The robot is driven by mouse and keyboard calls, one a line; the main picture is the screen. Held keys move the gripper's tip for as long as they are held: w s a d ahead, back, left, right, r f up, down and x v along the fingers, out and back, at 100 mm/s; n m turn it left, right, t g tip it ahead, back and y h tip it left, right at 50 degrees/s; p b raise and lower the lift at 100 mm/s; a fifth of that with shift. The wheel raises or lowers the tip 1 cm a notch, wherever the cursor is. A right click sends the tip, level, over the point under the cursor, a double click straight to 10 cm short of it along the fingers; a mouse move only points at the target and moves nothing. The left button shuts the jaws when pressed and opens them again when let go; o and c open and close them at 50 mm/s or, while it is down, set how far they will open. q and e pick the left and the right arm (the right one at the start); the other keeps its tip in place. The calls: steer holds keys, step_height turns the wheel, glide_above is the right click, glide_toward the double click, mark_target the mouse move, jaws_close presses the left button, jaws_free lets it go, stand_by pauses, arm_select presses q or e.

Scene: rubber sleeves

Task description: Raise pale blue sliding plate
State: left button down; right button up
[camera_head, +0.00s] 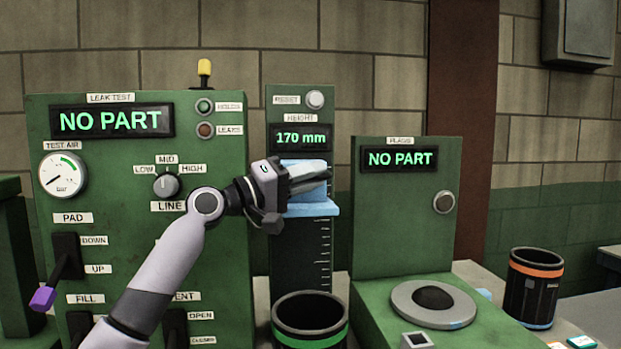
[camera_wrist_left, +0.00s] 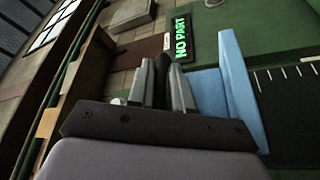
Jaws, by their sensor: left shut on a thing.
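The pale blue sliding plate (camera_head: 312,209) sits on the dark, marked column of the height gauge, below a display reading 170 mm. My left gripper (camera_head: 312,178) is in front of the plate's upper part and hides some of it. In the left wrist view the plate (camera_wrist_left: 240,95) stands to the right of my fingers (camera_wrist_left: 165,85), apart from them. A dark piece (camera_wrist_left: 162,70), likely a rubber sleeve, shows between the fingers, which are shut on it. Its full shape is hidden. My right gripper is not in view.
A black bin with a green band (camera_head: 310,325) stands below the gauge. The leak test panel (camera_head: 110,190) is at left. The flash station (camera_head: 395,200), with a round grey pad (camera_head: 398,300), is at right. An orange-banded bin (camera_head: 533,285) stands farther right.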

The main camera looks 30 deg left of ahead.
arm_select(q)
steer(key=shift+s+a+r, duration=0.1)
steer(key=shift+r, duration=0.45)
steer(key=c, duration=1.1)
jaws_free()
steer(key=shift+c, duration=0.2)
steer(key=shift+f, duration=0.1)
steer(key=shift+f, duration=0.2)
steer(key=b+v, duration=0.2)
steer(key=v, duration=0.4)
steer(key=shift+s+a, duration=0.25)
steer(key=shift+s, duration=0.15)
